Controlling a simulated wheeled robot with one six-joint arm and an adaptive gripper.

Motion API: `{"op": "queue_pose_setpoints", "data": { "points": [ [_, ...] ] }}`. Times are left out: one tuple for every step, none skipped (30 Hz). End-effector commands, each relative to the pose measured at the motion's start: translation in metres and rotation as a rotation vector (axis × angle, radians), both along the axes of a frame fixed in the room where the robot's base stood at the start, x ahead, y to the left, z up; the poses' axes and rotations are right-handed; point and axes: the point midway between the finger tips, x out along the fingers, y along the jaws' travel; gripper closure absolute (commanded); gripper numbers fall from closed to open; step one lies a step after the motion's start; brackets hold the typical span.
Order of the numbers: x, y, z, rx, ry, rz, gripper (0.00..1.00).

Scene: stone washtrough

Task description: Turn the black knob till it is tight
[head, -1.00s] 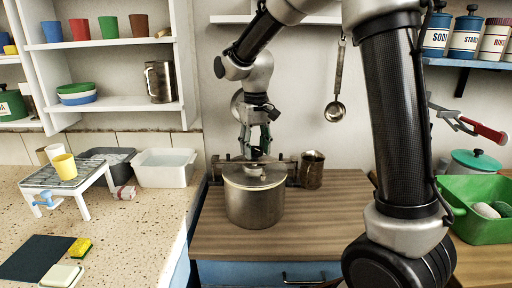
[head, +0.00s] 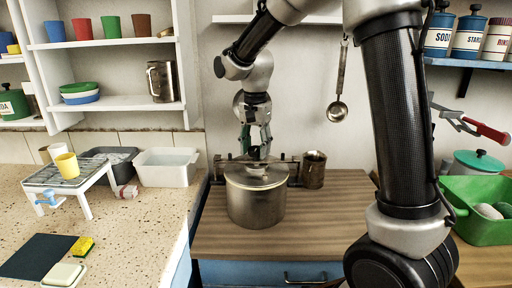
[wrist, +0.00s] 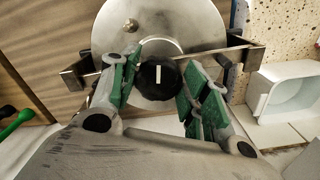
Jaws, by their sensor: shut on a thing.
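The black knob (wrist: 158,76) is round with a ribbed edge and a white mark that points up in the wrist view.
A metal bar (wrist: 238,53) with bracket ends runs by the knob. A metal mug (head: 314,170) is close on the right, a white tub (head: 166,169) on the left. A ladle (head: 338,108) hangs behind.

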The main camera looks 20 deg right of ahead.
Motion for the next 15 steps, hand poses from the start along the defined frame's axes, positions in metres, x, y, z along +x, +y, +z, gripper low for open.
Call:
{"op": "queue_pose_setpoints", "data": {
  "points": [
    [0.0006,0.0004,0.0004,0.000,-0.001,-0.042,0.78],
    [0.0008,0.0005,0.0004,0.000,-0.001,-0.071,0.78],
    [0.0010,0.0006,0.0004,0.000,-0.001,-0.109,0.78],
    [0.0011,0.0007,0.0004,0.000,-0.001,-0.137,0.78],
    [0.0013,0.0009,0.0004,0.000,-0.001,-0.166,0.78],
    [0.0015,0.0010,0.0005,0.000,-0.001,-0.204,0.78],
    [0.0017,0.0012,0.0005,0.000,-0.001,-0.232,0.78],
    [0.0019,0.0012,0.0005,0.000,-0.001,-0.261,0.78],
    [0.0021,0.0013,0.0005,0.000,-0.001,-0.299,0.78],
    [0.0022,0.0015,0.0005,0.000,-0.001,-0.327,0.78],
    [0.0024,0.0015,0.0005,0.000,-0.001,-0.355,0.78],
    [0.0026,0.0016,0.0005,0.001,-0.002,-0.394,0.78],
    [0.0029,0.0017,0.0006,0.001,-0.002,-0.422,0.78],
    [0.0031,0.0018,0.0006,0.001,-0.002,-0.450,0.78],
    [0.0033,0.0018,0.0006,0.001,-0.002,-0.489,0.78]
  ]
}}
